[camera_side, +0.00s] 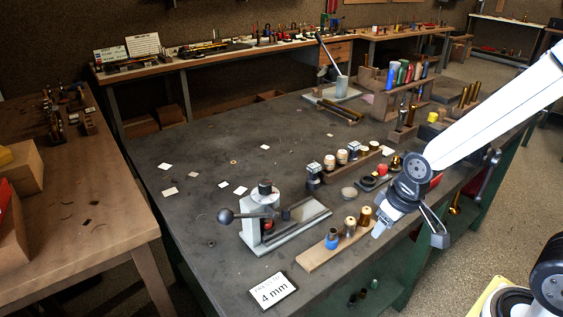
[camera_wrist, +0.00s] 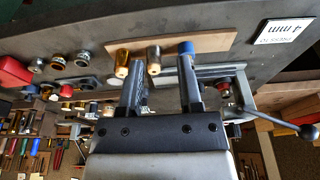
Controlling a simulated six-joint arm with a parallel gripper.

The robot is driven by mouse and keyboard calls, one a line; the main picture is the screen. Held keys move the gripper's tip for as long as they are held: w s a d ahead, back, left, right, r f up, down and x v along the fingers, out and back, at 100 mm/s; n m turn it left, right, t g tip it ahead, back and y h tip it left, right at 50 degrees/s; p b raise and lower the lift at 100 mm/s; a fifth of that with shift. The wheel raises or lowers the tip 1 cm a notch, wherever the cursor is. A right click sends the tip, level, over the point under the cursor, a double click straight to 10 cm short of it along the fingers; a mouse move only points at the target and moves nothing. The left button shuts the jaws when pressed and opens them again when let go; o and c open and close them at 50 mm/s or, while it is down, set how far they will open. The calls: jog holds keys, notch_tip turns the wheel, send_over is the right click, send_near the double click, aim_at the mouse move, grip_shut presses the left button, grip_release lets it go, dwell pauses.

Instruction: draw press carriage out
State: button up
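The small bench press (camera_side: 262,222) stands near the front of the dark bench, with a black ball-ended lever at its left. A grey rail or carriage track (camera_side: 302,217) extends from its right side; I cannot tell the carriage apart from it. In the wrist view the press lever (camera_wrist: 268,120) is at the right, and the track (camera_wrist: 222,70) is partly hidden behind a finger. My gripper (camera_side: 410,234) is open and empty, right of the press, above the bench's front edge. In the wrist view the two dark fingers (camera_wrist: 163,88) are spread apart.
A wooden strip (camera_side: 327,250) with blue, silver and brass cylinders lies between the press and my gripper. A "4 mm" card (camera_side: 273,291) lies in front of the press. Small parts and a block of stamps (camera_side: 345,162) stand behind.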

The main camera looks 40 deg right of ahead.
aim_at(287, 209)
jog(key=w+a+n, duration=0.1)
jog(key=w+a, duration=0.2)
jog(key=w, duration=0.6)
jog(key=w+a+n+t+y, duration=0.1)
jog(key=w+a, duration=0.3)
jog(key=w, duration=0.6)
jog(key=shift+w+n+t, duration=0.2)
jog(key=shift+n+t, duration=0.1)
jog(key=shift+n, duration=0.2)
jog(key=shift+f, duration=0.1)
jog(key=shift+x, duration=3.8)
jog(key=shift+w+a, duration=0.1)
jog(key=shift+c, duration=0.2)
grip_shut()
